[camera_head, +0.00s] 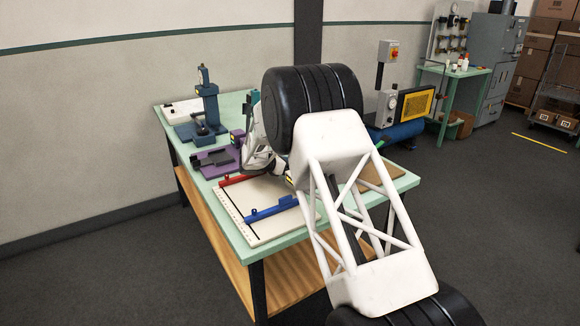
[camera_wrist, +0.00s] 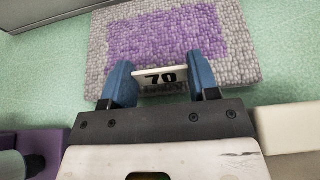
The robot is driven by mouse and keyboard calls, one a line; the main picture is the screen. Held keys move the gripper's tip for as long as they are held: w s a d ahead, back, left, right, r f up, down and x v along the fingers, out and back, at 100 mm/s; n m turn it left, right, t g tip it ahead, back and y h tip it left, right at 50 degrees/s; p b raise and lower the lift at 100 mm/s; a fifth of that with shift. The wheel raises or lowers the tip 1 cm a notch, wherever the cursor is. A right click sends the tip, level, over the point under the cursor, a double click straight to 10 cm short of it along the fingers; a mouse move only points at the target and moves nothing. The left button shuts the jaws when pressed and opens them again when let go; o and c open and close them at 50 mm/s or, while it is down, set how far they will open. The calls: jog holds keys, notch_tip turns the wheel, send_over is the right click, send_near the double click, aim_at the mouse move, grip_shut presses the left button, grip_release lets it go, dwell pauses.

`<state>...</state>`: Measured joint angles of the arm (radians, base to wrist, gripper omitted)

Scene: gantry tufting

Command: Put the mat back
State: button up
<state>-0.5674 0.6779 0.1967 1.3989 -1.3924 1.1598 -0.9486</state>
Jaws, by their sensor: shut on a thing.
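In the wrist view, the mat (camera_wrist: 205,40) is a tufted rectangle with a purple middle and a grey border. It is over the green bench top. A white tag (camera_wrist: 162,76) marked 70 is at its near edge. My gripper (camera_wrist: 160,82) has its blue fingers on either side of this tag and is shut on it. I cannot tell whether the mat touches the bench or is lifted. In the head view, my arm hides the mat and the fingers.
The green bench (camera_head: 152,105) carries a blue press (camera_head: 207,100), a purple fixture (camera_head: 215,160) and a white board (camera_head: 275,228) with red and blue bars. A tan board (camera_head: 378,176) lies at the right. Purple and white objects flank my gripper in the wrist view.

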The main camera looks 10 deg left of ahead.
jog(key=shift+f, duration=0.1)
jog(key=o, duration=0.9)
jog(key=shift+o, duration=0.2)
jog(key=shift+s+a+r, duration=0.15)
jog(key=shift+r, duration=0.05)
jog(key=v, duration=1.1)
jog(key=shift+s+a+r, duration=0.15)
jog(key=shift+s+a, duration=0.05)
